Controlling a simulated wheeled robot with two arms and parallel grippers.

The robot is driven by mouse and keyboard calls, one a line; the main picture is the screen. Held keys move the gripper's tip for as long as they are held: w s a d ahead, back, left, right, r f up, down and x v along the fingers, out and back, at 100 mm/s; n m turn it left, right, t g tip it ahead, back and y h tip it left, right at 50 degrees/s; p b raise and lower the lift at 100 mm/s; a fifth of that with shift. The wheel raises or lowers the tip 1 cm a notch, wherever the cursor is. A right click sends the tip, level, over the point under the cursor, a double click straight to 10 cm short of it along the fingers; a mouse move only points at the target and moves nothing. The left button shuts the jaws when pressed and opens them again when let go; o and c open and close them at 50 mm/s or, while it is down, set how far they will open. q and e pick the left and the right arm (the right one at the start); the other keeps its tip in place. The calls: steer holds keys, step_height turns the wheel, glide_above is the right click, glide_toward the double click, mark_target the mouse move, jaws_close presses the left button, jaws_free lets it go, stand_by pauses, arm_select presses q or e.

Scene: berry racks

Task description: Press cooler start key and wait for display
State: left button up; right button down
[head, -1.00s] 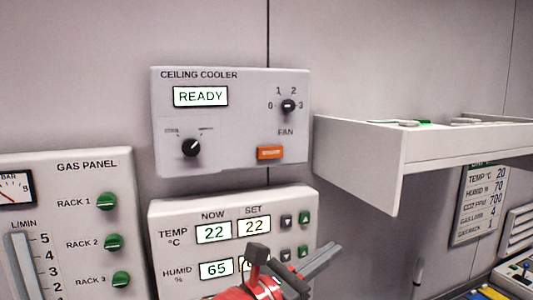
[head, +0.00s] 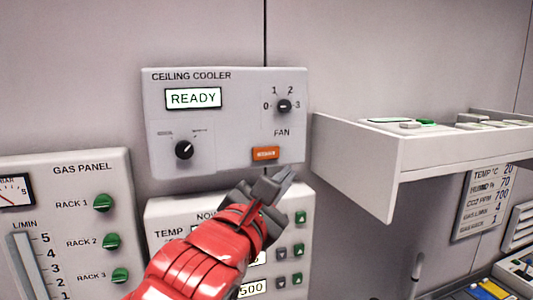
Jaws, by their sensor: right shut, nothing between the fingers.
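The ceiling cooler panel (head: 235,135) is a grey box on the wall in the head view. Its display (head: 193,98) reads READY. The orange key (head: 265,153) sits at its lower right, under the word FAN; its small lettering is too blurred to read. A fan knob (head: 284,106) marked 0 to 3 is above the key, and another black knob (head: 184,150) is at the lower left. My red right gripper (head: 287,177) is shut and empty, its fingertips just below and right of the orange key, apart from it in the picture. My left gripper is out of view.
A gas panel (head: 75,165) with green rack knobs is on the left. A temperature and humidity panel (head: 160,212) is below the cooler, partly hidden by my arm. A white shelf (head: 350,165) juts out on the right, close to my gripper's side.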

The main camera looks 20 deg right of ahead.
glide_toward(276, 152)
steer(key=shift+s+d+x, duration=0.15)
steer(key=shift+x, duration=1.05)
steer(key=shift+s+d+x, duration=0.1)
steer(key=shift+x, duration=1.1)
steer(key=shift+b, duration=0.35)
steer(key=shift+w+b, duration=0.3)
steer(key=shift+w, duration=0.15)
